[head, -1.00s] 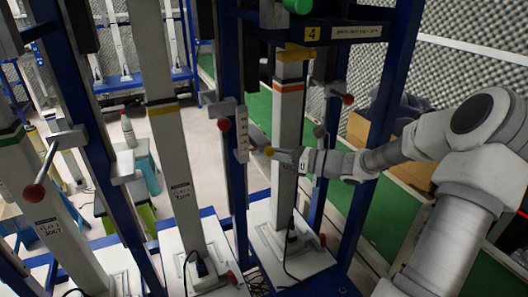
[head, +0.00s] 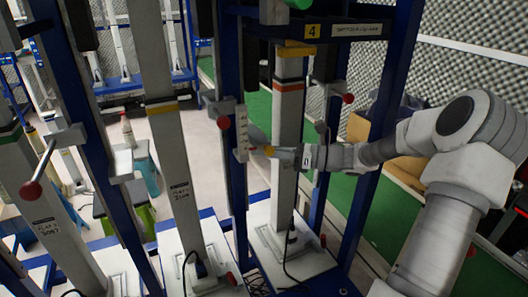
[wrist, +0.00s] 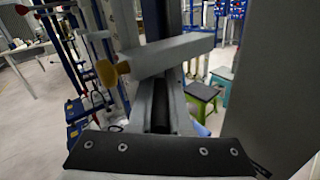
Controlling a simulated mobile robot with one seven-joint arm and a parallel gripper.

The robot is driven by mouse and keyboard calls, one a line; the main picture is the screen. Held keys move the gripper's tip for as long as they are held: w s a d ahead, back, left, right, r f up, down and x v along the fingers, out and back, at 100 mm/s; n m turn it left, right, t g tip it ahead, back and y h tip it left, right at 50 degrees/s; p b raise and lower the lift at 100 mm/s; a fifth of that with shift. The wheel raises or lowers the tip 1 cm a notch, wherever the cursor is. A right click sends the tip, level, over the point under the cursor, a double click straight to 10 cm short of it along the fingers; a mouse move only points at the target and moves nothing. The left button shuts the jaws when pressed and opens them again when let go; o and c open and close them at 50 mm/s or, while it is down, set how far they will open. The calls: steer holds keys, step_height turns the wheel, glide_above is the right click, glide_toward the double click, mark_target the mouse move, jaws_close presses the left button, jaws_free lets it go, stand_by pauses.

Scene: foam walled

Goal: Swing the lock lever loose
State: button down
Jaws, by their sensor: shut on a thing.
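The lock lever (wrist: 165,56) shows as a grey bar across the upper middle of the wrist view, with a yellow-orange knob (wrist: 106,74) at its left end. In the head view the yellow knob (head: 268,150) sits just left of my gripper (head: 279,153), beside a pale labelled plate (head: 242,132) on the blue upright. My gripper is shut on the lever close to the knob. The fingertips are small in the head view, and the exact contact is partly hidden.
Blue uprights (head: 232,70) and red-knobbed levers (head: 224,122) stand close by. Stools (head: 140,165) are on the floor behind. A green strip (head: 347,215) lies to the right.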

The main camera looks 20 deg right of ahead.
steer(key=c, duration=0.8)
jaws_free()
steer(key=shift+c, duration=0.2)
